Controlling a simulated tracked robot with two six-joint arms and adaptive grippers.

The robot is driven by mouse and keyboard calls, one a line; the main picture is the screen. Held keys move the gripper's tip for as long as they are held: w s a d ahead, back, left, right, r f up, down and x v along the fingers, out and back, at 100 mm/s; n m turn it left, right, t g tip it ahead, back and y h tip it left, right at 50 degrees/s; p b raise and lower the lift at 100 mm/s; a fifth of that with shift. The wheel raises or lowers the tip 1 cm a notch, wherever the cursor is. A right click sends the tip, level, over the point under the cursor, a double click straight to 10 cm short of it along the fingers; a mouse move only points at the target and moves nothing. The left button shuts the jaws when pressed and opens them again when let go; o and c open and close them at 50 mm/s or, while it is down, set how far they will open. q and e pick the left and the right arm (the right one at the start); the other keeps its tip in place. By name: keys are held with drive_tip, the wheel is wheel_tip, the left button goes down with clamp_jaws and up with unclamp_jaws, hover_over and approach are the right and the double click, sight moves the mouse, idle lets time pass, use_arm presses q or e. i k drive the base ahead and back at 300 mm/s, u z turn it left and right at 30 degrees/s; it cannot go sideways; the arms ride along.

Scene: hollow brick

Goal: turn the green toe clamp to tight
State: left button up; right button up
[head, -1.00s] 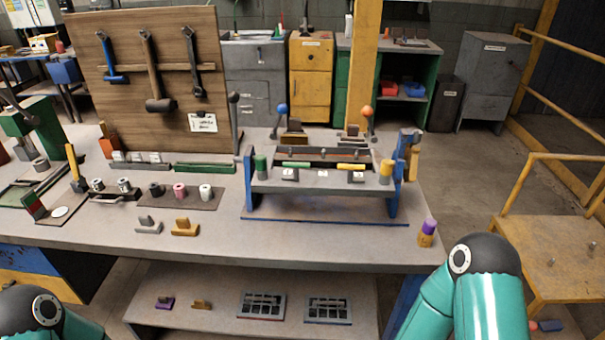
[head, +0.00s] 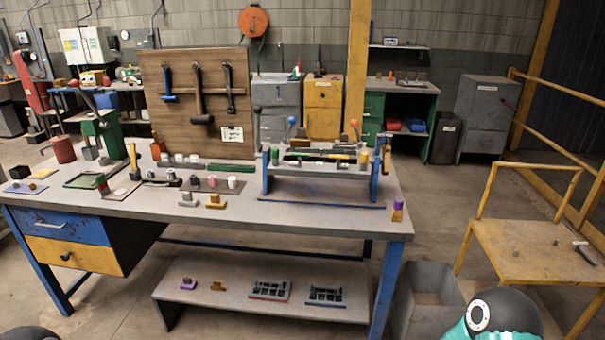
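The fixture (head: 322,186) with blue end legs stands on the right part of the workbench. Green parts show at its left: an upright green knob (head: 275,156) and a small green bar (head: 291,158). A yellow bar (head: 341,160) and a yellow knob (head: 364,159) show at its right. I cannot tell which green part is the toe clamp, or whether it is tight. Neither gripper is in view; only parts of my arms show at the bottom edge, well short of the bench.
The workbench (head: 245,212) has a lower shelf (head: 215,306) with small parts. A purple-topped bottle (head: 397,211) stands at its right corner. A grey bin (head: 428,292) and a yellow stand (head: 540,248) are to the right. Open floor lies before the bench.

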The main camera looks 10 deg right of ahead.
sight(300, 156)
drive_tip(key=u, duration=0.75)
drive_tip(key=i, duration=1.55)
drive_tip(key=z, duration=0.6)
